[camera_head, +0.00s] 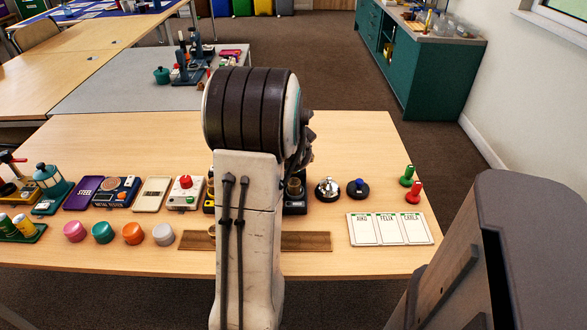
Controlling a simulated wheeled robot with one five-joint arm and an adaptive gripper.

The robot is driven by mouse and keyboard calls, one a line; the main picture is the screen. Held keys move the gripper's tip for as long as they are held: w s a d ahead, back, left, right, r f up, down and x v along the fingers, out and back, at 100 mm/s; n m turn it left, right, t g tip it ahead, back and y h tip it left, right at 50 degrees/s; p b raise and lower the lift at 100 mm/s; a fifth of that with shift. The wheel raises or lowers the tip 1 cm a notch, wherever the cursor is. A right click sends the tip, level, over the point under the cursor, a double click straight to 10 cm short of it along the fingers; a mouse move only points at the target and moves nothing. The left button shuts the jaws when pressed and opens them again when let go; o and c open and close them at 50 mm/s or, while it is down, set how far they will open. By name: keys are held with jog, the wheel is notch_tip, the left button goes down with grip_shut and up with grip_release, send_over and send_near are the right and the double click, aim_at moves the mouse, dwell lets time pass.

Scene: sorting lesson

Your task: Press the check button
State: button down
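No label on the table reads as the check button. A round black base with a blue knob on top (358,189) stands on the wooden table, right of a silver desk bell (328,189). A white-topped device with a red button (183,192) stands left of my arm. My arm rises in the middle of the view and hides the table behind it. Dark jagged parts, perhaps of my gripper (306,141), show at the arm's right side. The fingertips are hidden, so their opening and any contact do not show.
The wooden table (370,135) has free room at its back right. A name card board (390,229), green peg (407,176) and red peg (414,193) are at right. Coloured discs (133,233) line the front left. A wooden strip (306,242) lies in front.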

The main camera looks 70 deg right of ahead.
jog(key=shift+f+b, duration=0.85)
jog(key=shift+b, duration=0.2)
dwell(0.9)
jog(key=shift+r, duration=0.25)
jog(key=shift+r+p, duration=0.55)
jog(key=shift+r, duration=0.15)
jog(key=shift+r+p, duration=1.65)
jog(key=shift+r, duration=0.85)
